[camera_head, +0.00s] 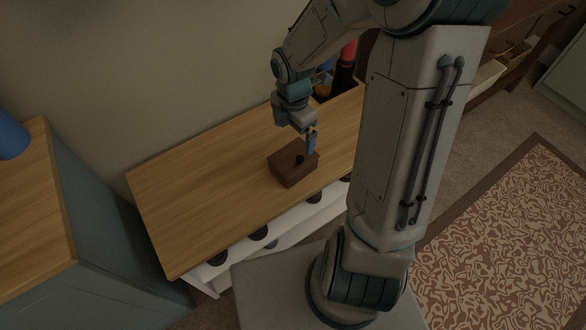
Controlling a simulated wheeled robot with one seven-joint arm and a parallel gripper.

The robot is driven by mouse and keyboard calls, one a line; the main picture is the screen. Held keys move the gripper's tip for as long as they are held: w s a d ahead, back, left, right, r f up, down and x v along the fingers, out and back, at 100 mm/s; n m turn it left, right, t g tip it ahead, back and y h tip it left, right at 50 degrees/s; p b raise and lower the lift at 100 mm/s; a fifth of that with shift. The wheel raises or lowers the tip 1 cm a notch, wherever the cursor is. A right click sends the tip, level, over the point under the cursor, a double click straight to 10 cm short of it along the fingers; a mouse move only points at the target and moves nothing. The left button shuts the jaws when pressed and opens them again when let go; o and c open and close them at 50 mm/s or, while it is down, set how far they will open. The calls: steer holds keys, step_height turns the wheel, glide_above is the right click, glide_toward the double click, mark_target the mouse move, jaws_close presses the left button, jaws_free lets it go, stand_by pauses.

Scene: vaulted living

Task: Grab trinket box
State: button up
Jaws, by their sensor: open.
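A small dark brown trinket box (291,170) sits on the wooden top of a low cabinet (205,185). A small dark knob shows on its lid. My gripper (306,153) points down right at the box, with its fingertips at or just above the lid near the knob. The jaws are open. One finger shows clearly and the other is mostly hidden, so I cannot tell whether they touch the box.
A grey-blue cabinet with a wooden top (35,215) stands at the left, with a blue object (10,135) on it. Dark and red items (346,65) stand behind my arm. The cabinet top left of the box is clear. A patterned rug (510,245) lies at the right.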

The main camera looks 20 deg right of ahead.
mark_target(293, 157)
step_height(293, 157, down, 14)
steer(key=b, duration=0.6)
steer(key=shift+w+r+b, duration=0.1)
steer(key=shift+r+b, duration=0.1)
steer(key=shift+b, duration=0.15)
steer(key=shift+r, duration=0.1)
steer(key=c, duration=1.1)
